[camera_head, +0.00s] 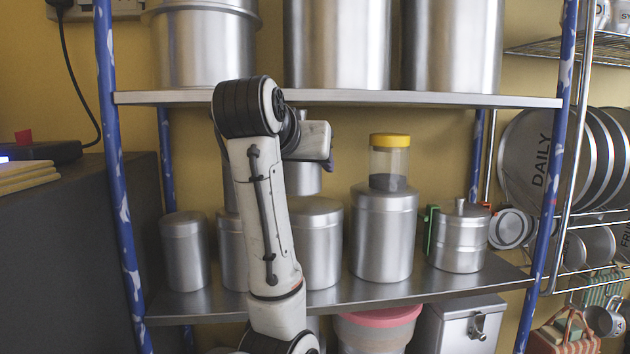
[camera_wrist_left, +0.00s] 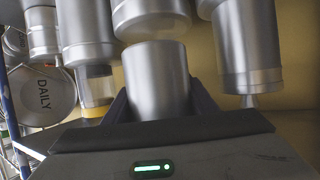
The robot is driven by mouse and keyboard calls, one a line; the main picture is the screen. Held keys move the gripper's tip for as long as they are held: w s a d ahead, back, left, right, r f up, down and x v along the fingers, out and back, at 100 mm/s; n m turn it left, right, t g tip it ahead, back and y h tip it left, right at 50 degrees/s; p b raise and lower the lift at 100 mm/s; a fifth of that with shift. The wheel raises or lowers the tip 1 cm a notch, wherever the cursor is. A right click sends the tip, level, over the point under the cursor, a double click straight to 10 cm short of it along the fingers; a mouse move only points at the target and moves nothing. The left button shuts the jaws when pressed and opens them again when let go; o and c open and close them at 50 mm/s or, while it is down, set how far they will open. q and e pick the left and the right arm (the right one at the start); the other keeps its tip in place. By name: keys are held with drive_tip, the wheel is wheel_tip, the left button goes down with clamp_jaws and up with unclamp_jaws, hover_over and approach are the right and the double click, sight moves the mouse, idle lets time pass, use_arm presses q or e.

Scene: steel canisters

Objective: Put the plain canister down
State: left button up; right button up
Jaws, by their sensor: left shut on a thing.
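My left gripper (camera_wrist_left: 157,100) is shut on the plain canister (camera_wrist_left: 155,80), a small bare steel cylinder held between its two dark fingers. In the head view the plain canister (camera_head: 304,180) shows partly behind my pale wrist, upright just over the lid of a larger steel canister (camera_head: 318,245). Whether it touches that lid I cannot tell. The left wrist view is upside down, and the larger canister (camera_wrist_left: 150,14) shows at its top, right against the held one. My right gripper is not in view.
A clear jar with a yellow lid (camera_head: 389,160) stands on the tall canister (camera_head: 384,240) to the right. The upper shelf (camera_head: 400,98) is close above. Bare lower shelf (camera_head: 380,290) runs along the front.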

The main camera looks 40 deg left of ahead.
use_arm(q)
drive_tip(key=b+x, duration=0.1)
drive_tip(key=b, duration=0.1)
drive_tip(key=b+x, duration=0.3)
drive_tip(key=shift+w+a+r+b, duration=0.15)
drive_tip(key=shift+a+r+b, duration=0.1)
drive_tip(key=shift+b, duration=0.05)
drive_tip(key=shift+w+a+r+p, duration=0.15)
drive_tip(key=shift+w+r+p, duration=0.3)
drive_tip(key=shift+w+p, duration=0.2)
drive_tip(key=shift+w+a, duration=0.35)
drive_tip(key=shift+w, duration=0.15)
wheel_tip(320, 180, down, 4)
drive_tip(key=shift+w+a+r, duration=0.1)
drive_tip(key=shift+w+r, duration=0.05)
drive_tip(key=shift+w, duration=0.05)
drive_tip(key=o, duration=1.2)
drive_tip(key=shift+c, duration=0.2)
